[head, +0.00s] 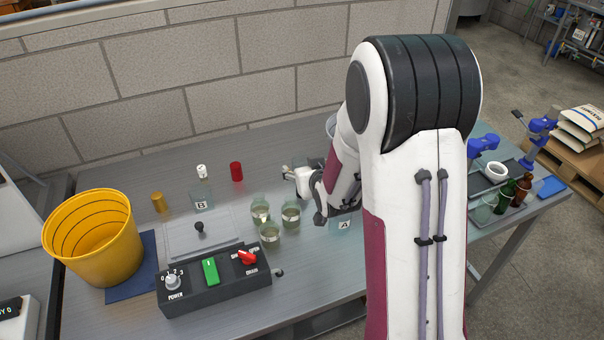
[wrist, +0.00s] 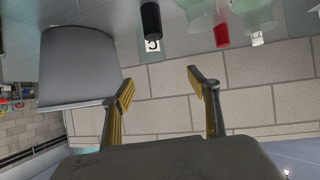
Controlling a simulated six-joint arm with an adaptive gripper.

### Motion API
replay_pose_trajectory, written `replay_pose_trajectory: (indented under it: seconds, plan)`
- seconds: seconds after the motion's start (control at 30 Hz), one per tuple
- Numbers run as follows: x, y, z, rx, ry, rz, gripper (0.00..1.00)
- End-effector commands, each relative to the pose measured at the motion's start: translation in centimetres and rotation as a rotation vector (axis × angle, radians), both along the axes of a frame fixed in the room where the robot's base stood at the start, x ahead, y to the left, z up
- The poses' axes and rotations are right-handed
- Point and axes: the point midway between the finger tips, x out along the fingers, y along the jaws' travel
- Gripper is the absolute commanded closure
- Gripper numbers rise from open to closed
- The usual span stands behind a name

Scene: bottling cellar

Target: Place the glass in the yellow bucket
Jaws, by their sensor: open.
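The yellow bucket (head: 92,240) stands at the left of the table in the head view, with its open top facing up. Three clear glass vessels (head: 270,236) with pale liquid stand close together near the middle; I cannot tell which glass is meant. My gripper (wrist: 160,82) is open and empty in the wrist view, its two yellow-padded fingers apart against the block wall.
A control box (head: 215,285) with knobs stands at the front. A red cylinder (head: 236,171) and a brass-coloured cylinder (head: 158,203) stand farther back. A grey vessel (wrist: 78,68) is close to the left finger in the wrist view. Bottles (head: 505,195) stand at the right.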

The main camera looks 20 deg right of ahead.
Motion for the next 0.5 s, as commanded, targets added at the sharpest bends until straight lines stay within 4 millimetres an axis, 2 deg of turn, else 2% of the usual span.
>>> replay_pose_trajectory:
  seconds: [0.03,0.3,0.5]
  plan:
    - [0.3,-0.3,-1.0,0.001,-0.007,-0.002,0.4]
    - [1.7,-1.6,-4.4,0.002,-0.075,-0.008,0.4]
    - [2.1,-2.2,-6.1,0.003,-0.115,-0.013,0.4]
